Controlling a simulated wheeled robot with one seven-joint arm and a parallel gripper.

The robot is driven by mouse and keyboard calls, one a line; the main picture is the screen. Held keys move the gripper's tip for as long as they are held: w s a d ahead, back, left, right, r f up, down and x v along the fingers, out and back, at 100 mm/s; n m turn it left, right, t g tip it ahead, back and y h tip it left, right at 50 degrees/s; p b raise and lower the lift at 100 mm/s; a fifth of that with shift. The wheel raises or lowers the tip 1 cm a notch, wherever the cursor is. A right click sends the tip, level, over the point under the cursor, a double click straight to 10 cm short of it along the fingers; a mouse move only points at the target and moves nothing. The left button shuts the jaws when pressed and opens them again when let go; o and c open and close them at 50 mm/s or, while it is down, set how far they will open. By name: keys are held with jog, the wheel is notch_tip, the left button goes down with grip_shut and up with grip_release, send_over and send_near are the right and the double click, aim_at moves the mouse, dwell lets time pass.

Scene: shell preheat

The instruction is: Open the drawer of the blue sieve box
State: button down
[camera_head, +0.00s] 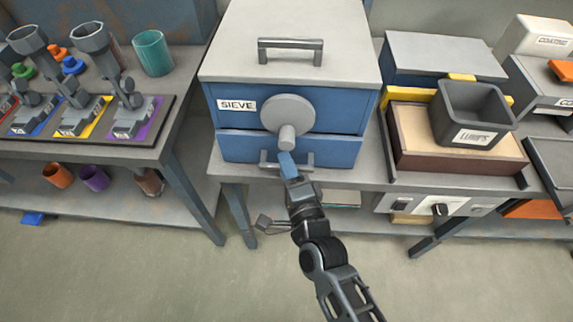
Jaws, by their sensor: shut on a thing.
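The blue sieve box (343,112) stands on a grey bench in the upper middle. It has a grey top with a handle (290,42), a "SIEVE" label, and a round grey disc (287,112) with a short knob on its front. Its drawer (237,148) is the lower blue panel, and the front looks flush with the box. The drawer's grey bar handle (268,157) sits low on that panel. My gripper (286,160) is at this handle, shut on it; the fingers hide the middle of the bar.
A grey bin labelled "LUMPS" (474,112) sits on a brown box (412,150) to the right. The left table (60,152) holds several stands and a teal cup (152,53). Open floor (150,270) lies in front of the bench.

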jog(key=shift+s, duration=0.1)
jog(key=s, duration=2.2)
jog(key=shift+s+a+p, duration=0.35)
jog(key=shift+a+p, duration=0.05)
jog(key=shift+p, duration=0.05)
jog(key=c, duration=1.1)
grip_release()
jog(key=b+v, duration=0.1)
jog(key=v, duration=0.6)
jog(key=shift+s+d+b, duration=0.15)
jog(key=shift+s+b, duration=0.2)
jog(key=shift+s, duration=0.05)
